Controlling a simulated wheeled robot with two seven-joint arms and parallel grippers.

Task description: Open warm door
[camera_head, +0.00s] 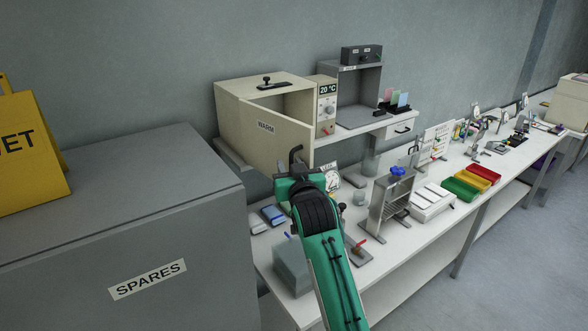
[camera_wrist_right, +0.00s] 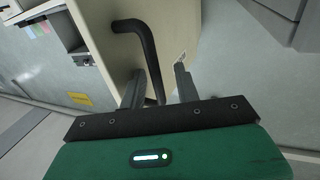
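The beige warm box (camera_head: 262,82) stands on the back shelf. Its door (camera_head: 278,146), labelled WARM, stands partly open, swung out from the left side, and part of the inside shows. The door's dark bent handle (camera_head: 296,152) is at its right edge; it also shows in the right wrist view (camera_wrist_right: 142,38). My right gripper (camera_head: 299,171) is at the handle. In the wrist view its fingers (camera_wrist_right: 160,88) are apart, with the handle's bar between them and a gap at the right finger. My left gripper is not in view.
A grey SPARES cabinet (camera_head: 108,230) stands at the left with a yellow sign on top. The white bench (camera_head: 420,235) below holds a metal rack (camera_head: 390,198), coloured trays and small tools. A control panel (camera_head: 327,105) reading 20 °C is right of the box opening.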

